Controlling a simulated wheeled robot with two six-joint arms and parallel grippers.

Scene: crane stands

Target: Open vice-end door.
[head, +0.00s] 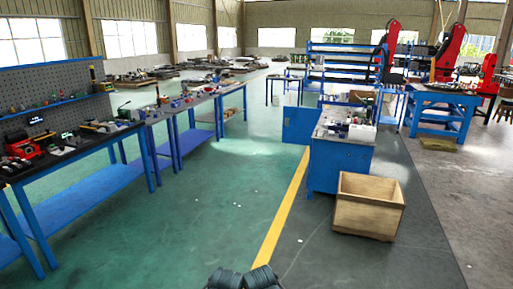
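A blue cabinet bench (340,168) stands right of centre, its near end facing me. A blue door panel (297,126) sticks out to the left from the cabinet's left side and looks swung open. The long side of the cabinet is seen at a steep angle, so any other door there is hard to make out. Small tools and a white box (362,132) crowd the cabinet top; I cannot make out a vice among them. Neither of my grippers can be made out in the head view.
An open wooden crate (366,208) stands on the floor against the cabinet's near right. Workbenches with blue legs (80,180) line the left. The green floor between them and the cabinet is mostly clear.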

